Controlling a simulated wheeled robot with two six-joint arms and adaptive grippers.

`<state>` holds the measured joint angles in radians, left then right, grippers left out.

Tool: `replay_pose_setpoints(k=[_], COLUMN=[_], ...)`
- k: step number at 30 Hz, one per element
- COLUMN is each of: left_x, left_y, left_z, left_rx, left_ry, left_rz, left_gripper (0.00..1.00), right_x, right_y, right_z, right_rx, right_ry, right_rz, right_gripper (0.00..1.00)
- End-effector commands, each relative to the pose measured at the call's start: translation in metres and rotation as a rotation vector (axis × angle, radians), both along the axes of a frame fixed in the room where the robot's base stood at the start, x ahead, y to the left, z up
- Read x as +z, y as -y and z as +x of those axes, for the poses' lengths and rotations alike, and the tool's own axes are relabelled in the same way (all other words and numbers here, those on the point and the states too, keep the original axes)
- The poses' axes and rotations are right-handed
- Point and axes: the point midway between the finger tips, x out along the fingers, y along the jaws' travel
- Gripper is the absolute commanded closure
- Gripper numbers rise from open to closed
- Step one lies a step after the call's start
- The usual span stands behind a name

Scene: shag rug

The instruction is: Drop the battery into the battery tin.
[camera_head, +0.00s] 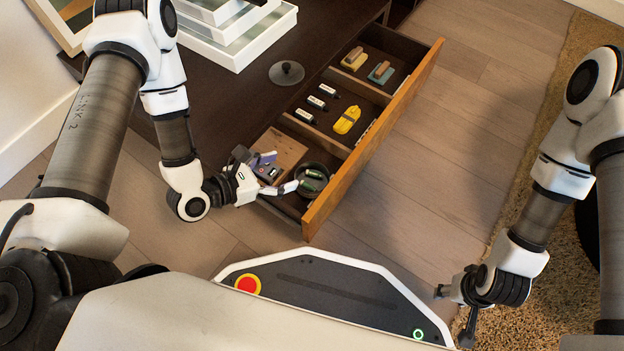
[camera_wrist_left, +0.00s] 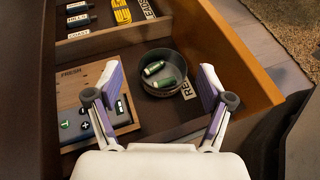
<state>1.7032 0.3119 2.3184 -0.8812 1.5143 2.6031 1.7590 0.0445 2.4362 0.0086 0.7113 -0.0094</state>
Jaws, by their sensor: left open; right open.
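The battery tin (camera_wrist_left: 183,92) is a round, dark, open tin in the drawer's near compartment; it also shows in the head view (camera_head: 327,172). Two green-and-white batteries (camera_wrist_left: 154,69) lie inside it. My right gripper (camera_head: 455,308) is open and empty, low at the right, away from the drawer.
The open drawer (camera_head: 385,120) has a raised wooden front and dividers. Its other compartments hold a yellow item (camera_head: 347,120), several small dark-and-white items (camera_head: 317,103) and two wooden-topped blocks (camera_head: 381,72). A round grey lid (camera_head: 286,73) and white trays (camera_head: 240,40) rest on the dark tabletop.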

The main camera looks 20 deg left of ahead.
Motion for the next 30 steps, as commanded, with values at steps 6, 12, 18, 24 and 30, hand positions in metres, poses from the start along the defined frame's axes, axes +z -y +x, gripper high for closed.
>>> replay_pose_setpoints(k=[6,12,18,24,30], left_x=[0.018,0.025,0.026,0.026,0.027], left_y=[-0.029,-0.04,-0.041,-0.041,-0.041], left_z=[-0.03,-0.045,-0.048,-0.047,-0.047], left_rx=[0.007,0.0,-0.005,-0.005,-0.004], left_ry=[-0.001,-0.001,0.0,-0.001,0.0], left_rz=[-0.004,-0.002,-0.001,-0.001,0.0], left_gripper=[0.2,0.2,0.2,0.2,0.2], right_x=[0.0,0.0,0.0,0.0,0.001], right_y=[0.0,0.0,0.0,0.0,0.0], right_z=[0.0,0.0,0.0,0.0,0.0], right_rx=[0.0,0.0,0.0,0.0,0.0], right_ry=[0.0,0.0,0.0,0.0,0.0], right_rz=[0.0,0.0,0.0,0.0,0.0], right_gripper=[0.52,0.52,0.52,0.52,0.52])
